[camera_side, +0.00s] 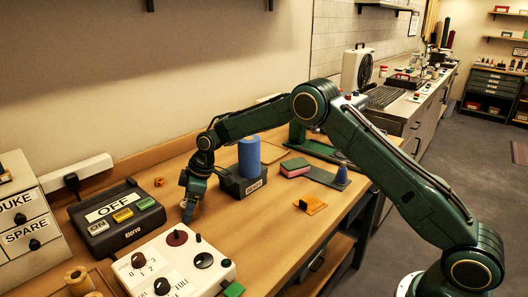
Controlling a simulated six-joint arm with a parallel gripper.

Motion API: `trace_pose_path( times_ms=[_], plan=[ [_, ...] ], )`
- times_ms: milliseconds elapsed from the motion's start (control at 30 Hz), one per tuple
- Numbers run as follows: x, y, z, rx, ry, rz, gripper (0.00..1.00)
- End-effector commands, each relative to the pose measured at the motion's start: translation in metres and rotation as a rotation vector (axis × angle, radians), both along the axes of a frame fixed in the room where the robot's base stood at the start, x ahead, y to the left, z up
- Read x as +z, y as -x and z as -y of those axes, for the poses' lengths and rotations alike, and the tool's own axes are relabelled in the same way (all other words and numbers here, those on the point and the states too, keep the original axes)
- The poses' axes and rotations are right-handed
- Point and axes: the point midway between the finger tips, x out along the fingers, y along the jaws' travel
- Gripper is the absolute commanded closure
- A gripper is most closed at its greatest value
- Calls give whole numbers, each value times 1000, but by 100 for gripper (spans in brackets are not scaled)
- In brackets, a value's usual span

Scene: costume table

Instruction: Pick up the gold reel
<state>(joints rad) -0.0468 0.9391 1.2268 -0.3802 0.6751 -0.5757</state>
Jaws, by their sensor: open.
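My gripper (188,212) is dark green and points down, low over the wooden table between the dark switch box and the white dial panel. Its jaws are open and I see nothing between them, though the view is small. Two tan, spool-shaped pieces stand at the bottom left corner: one spool (78,279) shows mostly whole, and the other spool (93,295) is cut by the picture edge. I cannot tell whether either is the gold reel. Both are apart from my gripper, to its lower left.
The dark switch box (116,218) and white dial panel (175,262) flank my gripper. A blue cylinder (249,157) stands in a dark holder (243,182). A small orange cube (158,182) and an orange piece (310,204) lie on the table (268,240). Labelled drawers (28,222) stand at left.

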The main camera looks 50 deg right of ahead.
Motion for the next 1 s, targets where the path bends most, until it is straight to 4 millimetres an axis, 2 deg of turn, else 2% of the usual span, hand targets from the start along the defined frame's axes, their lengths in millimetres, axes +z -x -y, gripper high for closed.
trace_pose_path(
  times_ms=[133, 367, 400, 767, 1000],
  plan=[
    [0, 0, 0, 0, 0, 0, 28],
    [0, 0, 0, 0, 0, 0, 73],
    [0, 0, 0, 0, 0, 0, 75],
    [3, 0, 0, 0, 0, 1, 75],
    [22, -1, 0, -1, 0, 3, 75]
  ],
)
